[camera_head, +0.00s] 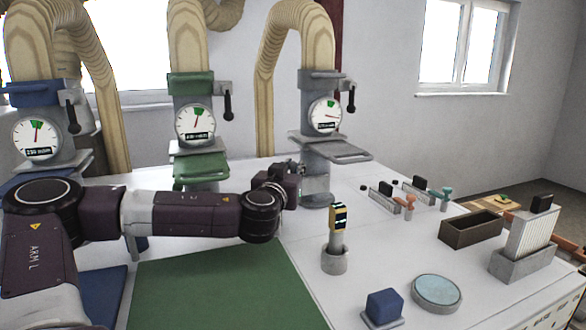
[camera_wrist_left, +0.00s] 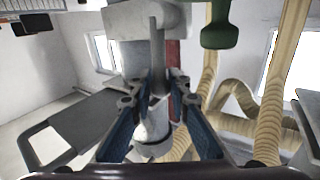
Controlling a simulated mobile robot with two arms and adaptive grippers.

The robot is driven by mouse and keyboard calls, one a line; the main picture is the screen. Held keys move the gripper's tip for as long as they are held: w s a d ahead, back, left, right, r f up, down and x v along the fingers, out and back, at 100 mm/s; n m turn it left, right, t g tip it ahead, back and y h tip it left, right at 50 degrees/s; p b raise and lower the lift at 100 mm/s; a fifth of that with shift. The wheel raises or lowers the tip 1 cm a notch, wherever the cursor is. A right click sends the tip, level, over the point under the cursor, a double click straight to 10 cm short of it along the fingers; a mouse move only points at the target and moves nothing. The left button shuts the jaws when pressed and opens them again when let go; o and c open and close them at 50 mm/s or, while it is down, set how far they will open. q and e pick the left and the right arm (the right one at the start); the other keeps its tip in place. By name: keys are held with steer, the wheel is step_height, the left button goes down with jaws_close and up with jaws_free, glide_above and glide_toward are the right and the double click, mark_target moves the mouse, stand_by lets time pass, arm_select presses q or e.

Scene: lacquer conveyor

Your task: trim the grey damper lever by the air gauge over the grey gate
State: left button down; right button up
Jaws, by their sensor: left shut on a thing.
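The air gauge (camera_head: 326,115) is on the grey duct, above the grey gate (camera_head: 338,151), whose plate sticks out to the right. Its needle points right, below the green band; its digits are too small to read. My left gripper (camera_head: 298,170) is at the left of the duct, below the gate level. In the left wrist view, its fingers (camera_wrist_left: 157,92) are shut on a narrow upright grey bar, the grey damper lever (camera_wrist_left: 156,55). The gate plate (camera_wrist_left: 82,128) is at the left there. The lever is hidden behind the gripper in the head view. My right gripper is out of view.
A green gate (camera_head: 202,168) and a blue-collared duct stand to the left. A green mat (camera_head: 222,285) lies in front. A grey holder (camera_head: 335,260), a blue block (camera_head: 384,306), a round pad (camera_head: 437,290) and a brown box (camera_head: 471,230) stand on the white table.

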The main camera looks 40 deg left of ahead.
arm_select(q)
steer(key=shift+w+d+f+m+g+h+b, duration=0.2)
steer(key=shift+w+d+f+m+g, duration=0.1)
steer(key=shift+w+m+g, duration=0.45)
steer(key=shift+w+d+f+m+g+h+b, duration=0.15)
steer(key=shift+w+d+m+g, duration=0.2)
steer(key=shift+m+g, duration=0.4)
steer(key=shift+w+d+f+m+g+h+b, duration=0.1)
steer(key=shift+w+d+f+m+g+b, duration=0.15)
steer(key=shift+w+m+g, duration=0.5)
steer(key=shift+s+t, duration=0.1)
steer(key=shift+t, duration=0.15)
steer(key=c, duration=2)
jaws_free()
steer(key=v, duration=1.2)
steer(key=shift+f, duration=0.1)
